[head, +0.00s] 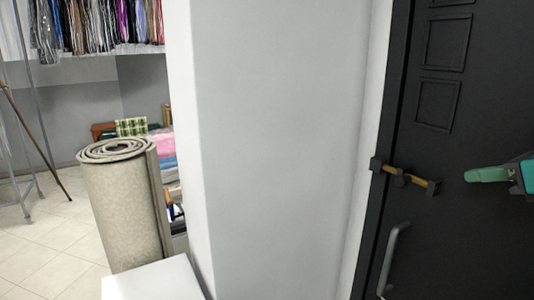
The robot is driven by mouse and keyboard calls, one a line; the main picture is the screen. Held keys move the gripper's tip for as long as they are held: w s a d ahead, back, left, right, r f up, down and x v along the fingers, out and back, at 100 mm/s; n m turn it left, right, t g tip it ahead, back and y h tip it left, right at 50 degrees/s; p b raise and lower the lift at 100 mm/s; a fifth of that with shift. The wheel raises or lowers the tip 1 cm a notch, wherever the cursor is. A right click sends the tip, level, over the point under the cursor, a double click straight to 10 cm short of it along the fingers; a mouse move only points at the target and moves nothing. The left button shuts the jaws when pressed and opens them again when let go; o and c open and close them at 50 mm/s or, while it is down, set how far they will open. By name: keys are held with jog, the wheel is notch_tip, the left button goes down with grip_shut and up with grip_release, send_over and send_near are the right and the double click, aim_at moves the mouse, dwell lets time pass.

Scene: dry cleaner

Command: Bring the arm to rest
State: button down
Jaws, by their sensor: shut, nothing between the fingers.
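My gripper (470,175) shows at the right edge of the head view, with a green finger pointing left. It is shut and empty. It is in front of the black door (450,240), to the right of a brass-coloured latch bar (418,181) with dark mounts. A gap shows in the picture between the fingertip and the latch bar. Most of my arm is out of the frame.
A grey pull handle (393,258) is low on the door. A white wall (275,140) fills the middle. At left stand a rolled carpet (122,210) and a white block (155,283); hanging clothes (95,25) are behind. Tiled floor (50,255) is open at far left.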

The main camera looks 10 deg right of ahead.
jog(key=w+a+f+n+g, duration=0.1)
jog(key=a+f+n+g, duration=0.1)
jog(key=a+f+n, duration=0.6)
jog(key=a+f+n+g, duration=0.35)
jog(key=a+n, duration=0.25)
jog(key=a, duration=0.3)
jog(key=s+a+f+n+h, duration=0.1)
jog(key=s+a+f+n, duration=0.2)
jog(key=a+f+n, duration=0.3)
jog(key=s+a+f+n+h, duration=0.2)
jog(key=a+f+n, duration=0.4)
jog(key=n, duration=0.6)
jog(key=shift+s+f+n+g, duration=0.3)
jog(key=shift+s+f+g, duration=0.2)
jog(key=shift+f, duration=0.45)
jog(key=shift+d, duration=0.2)
